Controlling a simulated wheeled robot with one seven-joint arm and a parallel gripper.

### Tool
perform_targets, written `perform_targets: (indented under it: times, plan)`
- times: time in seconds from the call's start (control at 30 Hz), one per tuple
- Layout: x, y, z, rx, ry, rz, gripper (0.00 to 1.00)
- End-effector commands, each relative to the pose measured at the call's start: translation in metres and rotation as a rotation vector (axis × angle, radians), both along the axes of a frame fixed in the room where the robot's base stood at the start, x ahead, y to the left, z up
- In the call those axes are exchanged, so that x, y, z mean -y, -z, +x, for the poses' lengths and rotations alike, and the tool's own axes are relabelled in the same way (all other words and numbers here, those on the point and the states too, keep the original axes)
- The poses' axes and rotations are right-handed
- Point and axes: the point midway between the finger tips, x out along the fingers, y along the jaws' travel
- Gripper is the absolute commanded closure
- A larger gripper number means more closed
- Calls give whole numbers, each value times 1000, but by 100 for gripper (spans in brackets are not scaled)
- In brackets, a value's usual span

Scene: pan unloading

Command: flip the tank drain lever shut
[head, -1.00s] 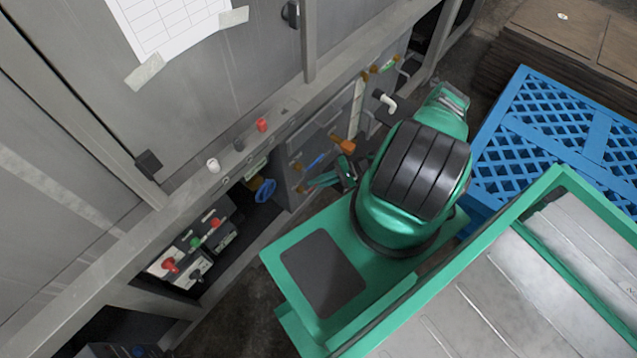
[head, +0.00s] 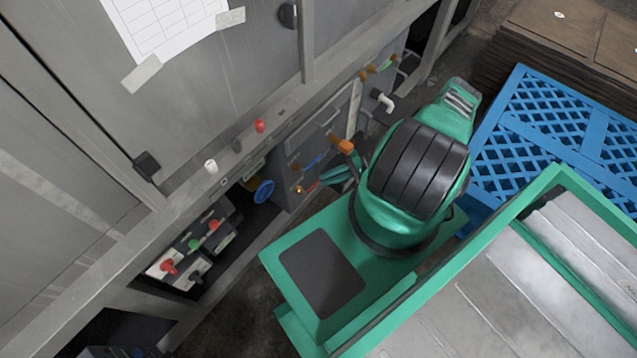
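Several small levers sit on the grey tank panel left of my arm. One has an orange handle (head: 345,146), one is blue (head: 312,162), and a short red one (head: 310,188) sits lowest, by a brass fitting. Which of them is the tank drain lever I cannot tell from any label. My gripper (head: 338,179) is partly hidden behind my arm's large joint. It is just right of the red lever, close to the panel. Its fingers are too small and covered to show whether they are open, or whether they touch the lever.
A white pipe elbow (head: 384,101) juts out above. A grey frame rail (head: 150,240) runs along the cabinet. A blue pallet (head: 560,130) lies at the right.

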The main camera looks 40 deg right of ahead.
Motion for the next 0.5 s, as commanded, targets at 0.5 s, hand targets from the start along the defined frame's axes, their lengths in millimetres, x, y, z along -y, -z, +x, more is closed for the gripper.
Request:
perform_targets:
  times: [0.5]
  plan:
    - [45,-17,-18,-2,-1,0,82]
